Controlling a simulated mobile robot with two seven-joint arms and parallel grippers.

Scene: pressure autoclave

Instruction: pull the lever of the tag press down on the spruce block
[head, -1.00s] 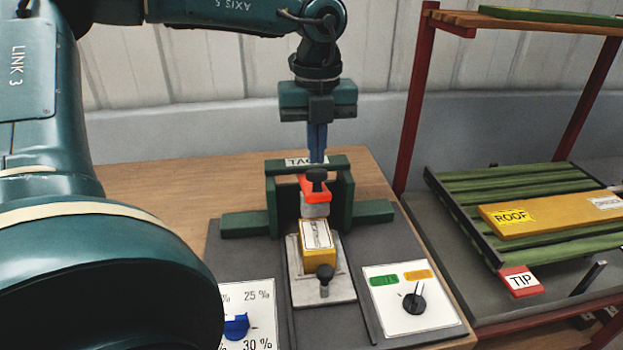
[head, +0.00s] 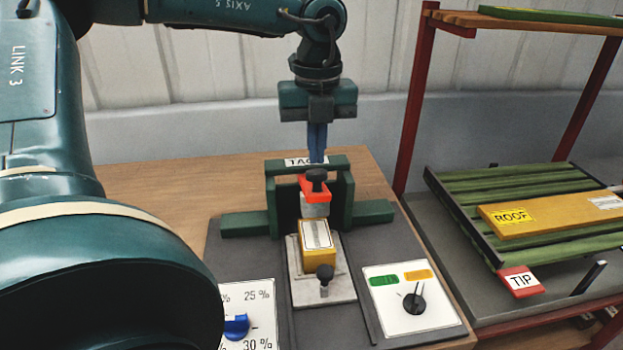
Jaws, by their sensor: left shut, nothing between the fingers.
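The tag press (head: 343,195) is a green frame on a dark grey base plate, with a partly hidden label on top. Its red lever (head: 314,190) has a black knob and points toward me, above a pale stamp head. The yellow spruce block (head: 320,260) sits on a light plate in front of the press, with a pale tag on top and a black knob at its near end. My left gripper (head: 317,160) points straight down, its blue fingers together and empty, just behind or above the press top; exact depth is unclear. My right gripper is not in view.
A dial panel with a blue knob (head: 236,326) is at front left, partly behind my arm. A panel with a black selector (head: 414,300) is at front right.

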